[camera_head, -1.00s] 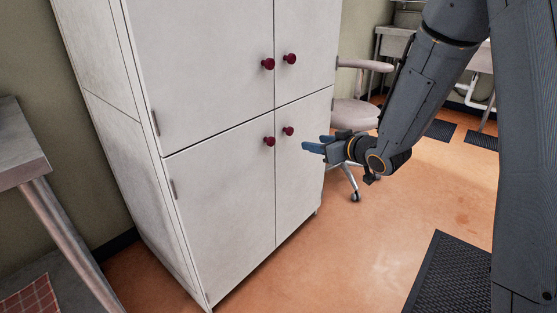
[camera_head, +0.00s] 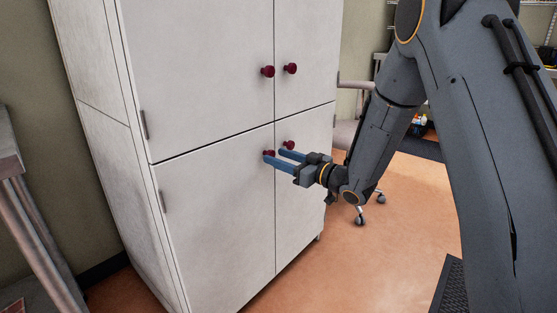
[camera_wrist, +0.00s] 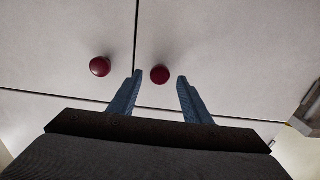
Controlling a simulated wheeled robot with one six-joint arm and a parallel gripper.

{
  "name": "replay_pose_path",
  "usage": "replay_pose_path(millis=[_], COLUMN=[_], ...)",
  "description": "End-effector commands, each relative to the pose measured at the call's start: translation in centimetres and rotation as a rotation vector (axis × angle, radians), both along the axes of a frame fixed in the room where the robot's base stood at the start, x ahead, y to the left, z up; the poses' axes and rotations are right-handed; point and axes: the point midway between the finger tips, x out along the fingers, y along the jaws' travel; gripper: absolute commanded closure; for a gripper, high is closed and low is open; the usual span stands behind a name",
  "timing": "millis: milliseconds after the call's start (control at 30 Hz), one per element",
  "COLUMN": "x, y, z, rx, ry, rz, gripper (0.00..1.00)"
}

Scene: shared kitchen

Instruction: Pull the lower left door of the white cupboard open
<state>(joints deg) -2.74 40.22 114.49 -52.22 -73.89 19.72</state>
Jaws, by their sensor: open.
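The lower left door (camera_head: 220,225) of the white cupboard looks shut, flush with the doors around it. Its dark red round knob (camera_head: 268,153) sits near its upper right corner, partly covered by a fingertip. My gripper (camera_head: 273,154) is open, its blue fingers pointing at this knob. In the wrist view, which looks upside down, that knob (camera_wrist: 160,75) shows between the two fingertips (camera_wrist: 160,76), with nothing gripped. I cannot tell how much depth separates the tips from it. The lower right door's knob (camera_wrist: 100,66) lies outside the fingers.
The upper doors have two more red knobs, one on the upper left door (camera_head: 267,71). A chair (camera_head: 347,132) stands behind my arm, right of the cupboard. A metal table (camera_head: 25,220) is at the left edge. Orange floor (camera_head: 330,265) is open in front.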

Motion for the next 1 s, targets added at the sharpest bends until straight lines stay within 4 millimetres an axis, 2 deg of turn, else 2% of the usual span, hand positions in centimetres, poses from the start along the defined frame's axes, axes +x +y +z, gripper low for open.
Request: replay_pose_path(millis=[133,400,667,867,1000], x=[0.6,0.6,0.6,0.5,-0.1], y=[0.7,0.8,0.7,0.9,1.7], z=[0.0,0.0,0.0,0.0,0.0], rx=[0.000,0.000,-0.001,0.000,-0.001], ry=[0.000,0.001,0.001,0.001,0.002], rz=[-0.001,-0.002,-0.002,-0.002,-0.006], gripper=[0.56,0.56,1.00,1.00,1.00])
